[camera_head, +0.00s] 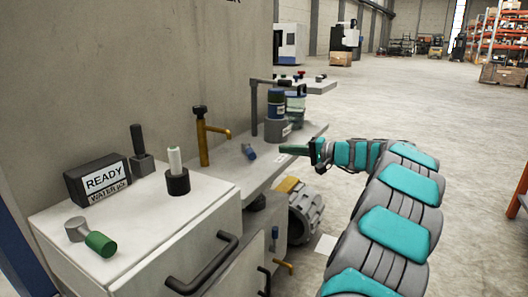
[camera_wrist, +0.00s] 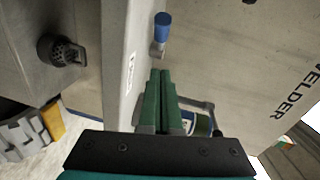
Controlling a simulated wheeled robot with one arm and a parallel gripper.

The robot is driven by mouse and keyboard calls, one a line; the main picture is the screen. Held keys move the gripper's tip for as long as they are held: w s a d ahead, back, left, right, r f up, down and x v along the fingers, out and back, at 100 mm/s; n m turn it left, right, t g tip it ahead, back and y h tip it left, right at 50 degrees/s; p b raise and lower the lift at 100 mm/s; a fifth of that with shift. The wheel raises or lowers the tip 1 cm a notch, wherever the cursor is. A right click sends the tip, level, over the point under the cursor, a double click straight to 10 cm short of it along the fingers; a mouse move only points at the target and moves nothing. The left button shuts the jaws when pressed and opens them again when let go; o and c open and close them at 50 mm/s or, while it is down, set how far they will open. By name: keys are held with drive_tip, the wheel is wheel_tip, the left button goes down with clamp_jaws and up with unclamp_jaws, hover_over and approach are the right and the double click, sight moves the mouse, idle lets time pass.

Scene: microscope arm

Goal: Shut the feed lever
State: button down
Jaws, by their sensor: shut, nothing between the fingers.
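A small lever with a blue handle (camera_head: 249,152) and a grey metal base lies on the grey counter, left of my gripper. It also shows in the wrist view (camera_wrist: 163,22), just beyond the fingertips. No readable label marks it as the feed lever. My gripper (camera_head: 284,149) reaches in from the right over the counter. Its green fingers (camera_wrist: 160,74) are together and empty, pointing toward the blue handle, with a gap between. Another lever with a green handle (camera_head: 101,244) lies on the white cabinet at the front left.
A brass tap (camera_head: 204,137) stands left of the blue handle. Stacked canisters (camera_head: 276,104) under a dark bent pipe stand behind my gripper. Open floor lies to the right.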

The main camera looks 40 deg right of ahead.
sight(260, 162)
drive_tip(key=x, duration=0.3)
drive_tip(key=shift+w+a, duration=0.15)
drive_tip(key=shift+w, duration=0.1)
drive_tip(key=a, duration=0.1)
drive_tip(key=w+a, duration=0.1)
drive_tip(key=shift+w+a+f, duration=0.15)
drive_tip(key=shift+a+f, duration=0.1)
drive_tip(key=shift+a, duration=0.1)
drive_tip(key=shift+w+a+f+p, duration=0.2)
drive_tip(key=shift+a+p, duration=0.1)
drive_tip(key=shift+a, duration=0.2)
drive_tip(key=shift+w+b, duration=0.1)
drive_tip(key=shift+b, duration=0.25)
drive_tip(key=a+m+h+b, duration=0.1)
drive_tip(key=b, duration=0.2)
drive_tip(key=shift+f+b, duration=0.1)
drive_tip(key=shift+b, duration=0.2)
drive_tip(key=shift+a+t+h+b, duration=0.3)
drive_tip(key=shift+a+h+b, duration=0.15)
drive_tip(key=shift+b, duration=0.3)
drive_tip(key=shift+w+a+m, duration=0.1)
drive_tip(key=shift+a+m, duration=0.2)
drive_tip(key=shift+a, duration=0.15)
